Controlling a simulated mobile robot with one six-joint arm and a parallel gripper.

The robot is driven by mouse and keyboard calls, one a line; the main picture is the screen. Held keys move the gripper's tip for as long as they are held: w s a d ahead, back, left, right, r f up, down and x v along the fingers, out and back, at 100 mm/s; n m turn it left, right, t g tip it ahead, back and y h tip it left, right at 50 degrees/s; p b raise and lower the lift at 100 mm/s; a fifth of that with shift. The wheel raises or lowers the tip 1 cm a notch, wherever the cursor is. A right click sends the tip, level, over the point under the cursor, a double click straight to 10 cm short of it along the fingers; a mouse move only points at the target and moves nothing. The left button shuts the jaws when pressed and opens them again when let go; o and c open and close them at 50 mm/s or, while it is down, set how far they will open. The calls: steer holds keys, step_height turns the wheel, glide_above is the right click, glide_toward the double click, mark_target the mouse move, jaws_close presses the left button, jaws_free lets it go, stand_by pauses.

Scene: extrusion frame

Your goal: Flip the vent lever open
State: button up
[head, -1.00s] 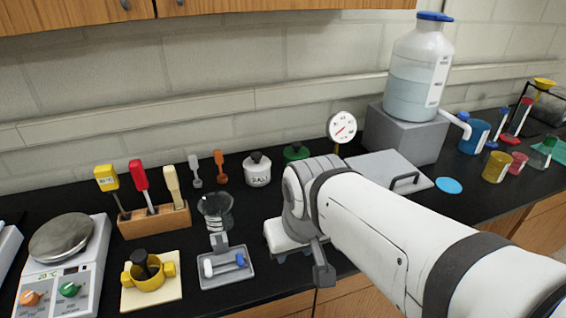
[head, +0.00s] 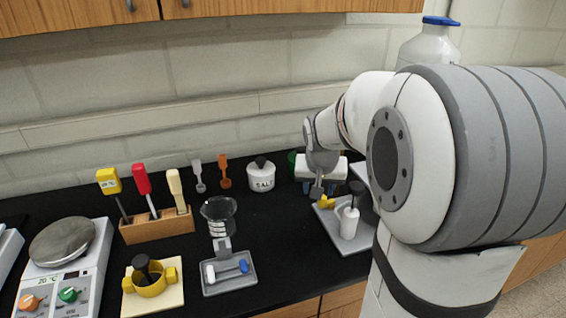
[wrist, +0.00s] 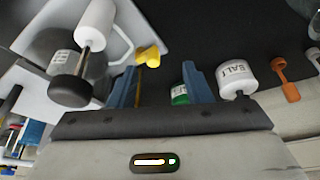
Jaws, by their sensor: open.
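A small yellow piece (head: 325,202), which looks like the vent lever, sits at the left edge of a grey plate (head: 335,238) in the head view. Beside it stands a white upright cylinder (head: 349,223) with a black knob. The yellow piece also shows in the wrist view (wrist: 148,56), beyond my fingertips, with the knobbed cylinder (wrist: 94,25) to its left. My gripper (wrist: 160,82) is open and empty, its blue fingers apart. In the head view my gripper (head: 321,185) is just behind the plate, partly hidden by my arm. Whether it touches the yellow piece is unclear.
A white salt pot (head: 261,177) stands left of my gripper, and a green pot (wrist: 179,94) is close by. A glass funnel on a stand (head: 219,215) is farther left. The black bench between funnel and plate is clear. My arm covers the right side.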

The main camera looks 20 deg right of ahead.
mark_target(323, 198)
steer(key=shift+m, duration=0.5)
steer(key=w+d+f, duration=0.1)
steer(key=w+f, duration=0.1)
steer(key=f, duration=0.1)
steer(key=w+d+f, duration=0.2)
steer(key=f, duration=0.1)
steer(key=w+d+f+p, duration=0.1)
steer(key=w+f, duration=0.1)
steer(key=f, duration=0.1)
steer(key=shift+w+d+f, duration=0.15)
steer(key=shift+d+f, duration=0.1)
steer(key=shift+d, duration=0.1)
steer(key=shift+c, duration=0.4)
